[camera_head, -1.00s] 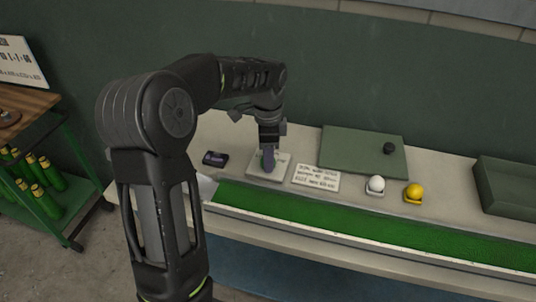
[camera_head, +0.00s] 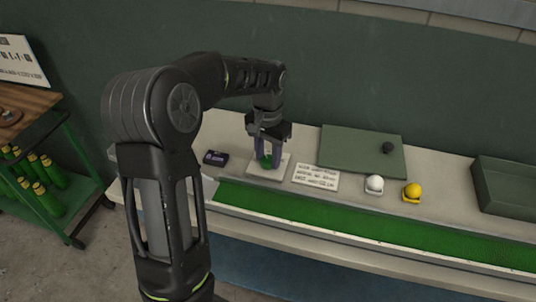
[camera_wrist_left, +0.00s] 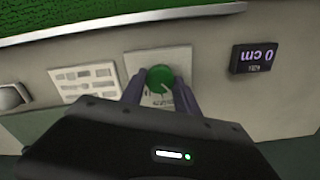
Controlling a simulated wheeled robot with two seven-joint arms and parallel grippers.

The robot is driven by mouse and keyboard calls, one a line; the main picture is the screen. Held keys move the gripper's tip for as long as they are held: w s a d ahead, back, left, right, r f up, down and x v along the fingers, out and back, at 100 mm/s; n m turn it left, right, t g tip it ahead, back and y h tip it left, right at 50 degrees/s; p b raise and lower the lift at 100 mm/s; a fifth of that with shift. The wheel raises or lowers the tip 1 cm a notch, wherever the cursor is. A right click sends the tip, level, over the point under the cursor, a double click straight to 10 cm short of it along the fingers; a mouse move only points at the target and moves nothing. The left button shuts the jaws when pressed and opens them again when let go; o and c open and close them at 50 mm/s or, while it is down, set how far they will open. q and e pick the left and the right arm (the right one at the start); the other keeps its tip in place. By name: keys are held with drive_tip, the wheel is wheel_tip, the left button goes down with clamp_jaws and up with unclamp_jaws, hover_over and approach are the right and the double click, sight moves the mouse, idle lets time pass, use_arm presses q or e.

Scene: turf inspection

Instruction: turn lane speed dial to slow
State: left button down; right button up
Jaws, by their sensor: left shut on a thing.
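The green lane speed dial (camera_wrist_left: 161,79) is a round knob with a thin white pointer line. It sits on a pale square plate (camera_wrist_left: 176,56) with printed marks on the counter. In the wrist view the pointer line runs towards the lower right. My left gripper (camera_head: 267,160) points down over the plate. It is shut on the dial, one finger on each side, as the wrist view also shows (camera_wrist_left: 160,92). Parts of the plate's marks are hidden by the fingers and gripper body, and I cannot read which setting the pointer meets. My right gripper is not in view.
A small dark display (camera_head: 216,158) reading 0 cm stands left of the plate. A printed card (camera_head: 316,178) lies to its right. The turf lane (camera_head: 330,218) runs along the front.

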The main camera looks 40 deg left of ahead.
sight(268, 159)
use_arm(q)
drive_tip(key=shift+n, duration=0.6)
drive_tip(key=c, duration=0.9)
unclamp_jaws()
drive_tip(key=shift+r, duration=0.15)
wheel_tip(268, 159, up, 8)
drive_tip(key=shift+f, duration=0.2)
